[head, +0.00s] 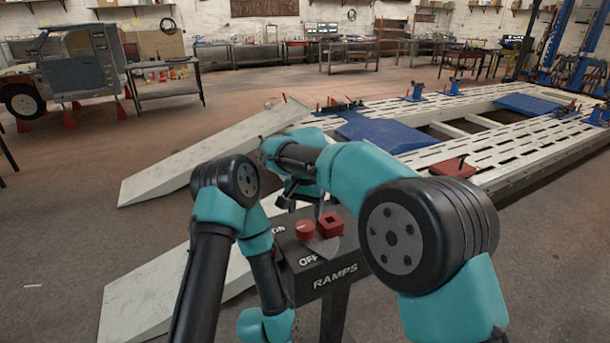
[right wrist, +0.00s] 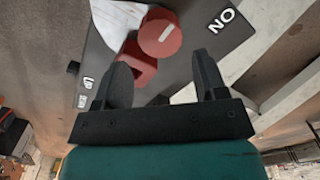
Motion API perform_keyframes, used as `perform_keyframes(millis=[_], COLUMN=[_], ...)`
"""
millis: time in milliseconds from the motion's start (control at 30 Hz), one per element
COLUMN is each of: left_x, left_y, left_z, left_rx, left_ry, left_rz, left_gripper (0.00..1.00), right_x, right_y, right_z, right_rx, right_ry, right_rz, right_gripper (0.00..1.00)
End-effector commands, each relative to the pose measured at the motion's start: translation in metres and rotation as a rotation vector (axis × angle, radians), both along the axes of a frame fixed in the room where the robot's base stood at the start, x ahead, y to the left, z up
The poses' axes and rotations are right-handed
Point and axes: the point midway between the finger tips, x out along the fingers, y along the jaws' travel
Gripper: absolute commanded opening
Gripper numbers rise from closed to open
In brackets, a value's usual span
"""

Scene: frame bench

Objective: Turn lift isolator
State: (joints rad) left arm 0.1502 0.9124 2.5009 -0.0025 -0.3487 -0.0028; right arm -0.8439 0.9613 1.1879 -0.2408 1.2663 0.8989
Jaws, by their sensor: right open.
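The control box (head: 325,268) reads "RAMPS", "OFF" and a partly covered "ON". A round red knob (head: 305,231) sits on its top, and a square red block (head: 330,225) stands beside it. In the right wrist view the round knob (right wrist: 160,33) carries a white line slanting to the upper right. The square block (right wrist: 138,65) is partly hidden by a finger. My right gripper (head: 304,198) is above the box; its fingers (right wrist: 161,63) are open and empty, apart from the round knob. My left arm is folded at the left, its gripper not visible.
Two pale ramps (head: 185,165) slope to the floor behind the box and my left arm. They lead to a slotted white frame bench (head: 375,112) with blue plates. A car cab (head: 75,60) stands at the left. The floor at the left is mostly clear.

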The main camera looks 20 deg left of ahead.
Motion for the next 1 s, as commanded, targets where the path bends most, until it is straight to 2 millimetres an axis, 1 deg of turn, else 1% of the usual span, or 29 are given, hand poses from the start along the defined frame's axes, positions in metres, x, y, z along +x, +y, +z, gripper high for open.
perform_keyframes(millis=[33,300,500,600,700,1000], left_x=[0.0,0.0,0.0,0.0,0.0,0.0], left_y=[0.0,0.0,0.0,0.0,0.0,0.0], left_z=[0.0,0.0,0.0,0.0,0.0,0.0], left_rx=[0.0,0.0,0.0,0.0,0.0,0.0], left_ry=[0.0,0.0,0.0,0.0,0.0,0.0], left_rz=[0.0,0.0,0.0,0.0,0.0,0.0], left_gripper=[0.61,0.61,0.61,0.61,0.61,0.61], right_x=[0.0,0.0,0.0,0.0,0.0,0.0], right_y=[0.001,0.001,0.001,0.0,0.0,0.0], right_z=[0.011,0.063,0.095,0.104,0.108,0.109], right_rx=[0.003,0.002,0.001,0.001,0.0,0.0], right_ry=[-0.003,-0.003,-0.002,-0.001,-0.001,0.0], right_rz=[0.0,0.0,0.0,-0.001,0.0,0.0], right_gripper=[0.65,0.65,0.65,0.65,0.65,0.65])
